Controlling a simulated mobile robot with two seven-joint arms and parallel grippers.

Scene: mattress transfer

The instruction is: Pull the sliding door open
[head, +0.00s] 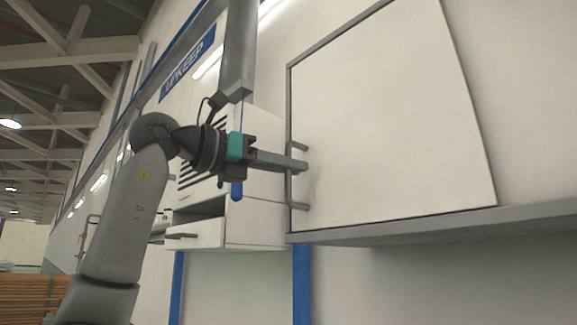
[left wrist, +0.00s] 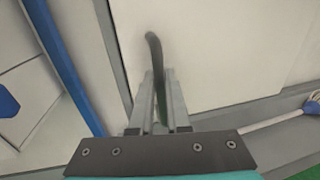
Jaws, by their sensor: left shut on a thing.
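The sliding door (head: 390,120) is a large white panel in a grey frame, at the right of the head view. It also shows in the left wrist view (left wrist: 215,50). A grey bar handle (head: 290,188) stands upright near the door's left edge, and its curved end shows in the left wrist view (left wrist: 153,48). My left gripper (head: 296,162) is at the handle, its fingers shut around the bar. In the left wrist view the handle passes between the two fingers (left wrist: 161,100). My right gripper is not in view.
A white cabinet (head: 262,215) with an open compartment and a drawer stands left of the door. A grey ledge (head: 430,226) runs below the door. Blue posts (head: 302,285) stand underneath. A blue sign (head: 188,68) hangs on the wall.

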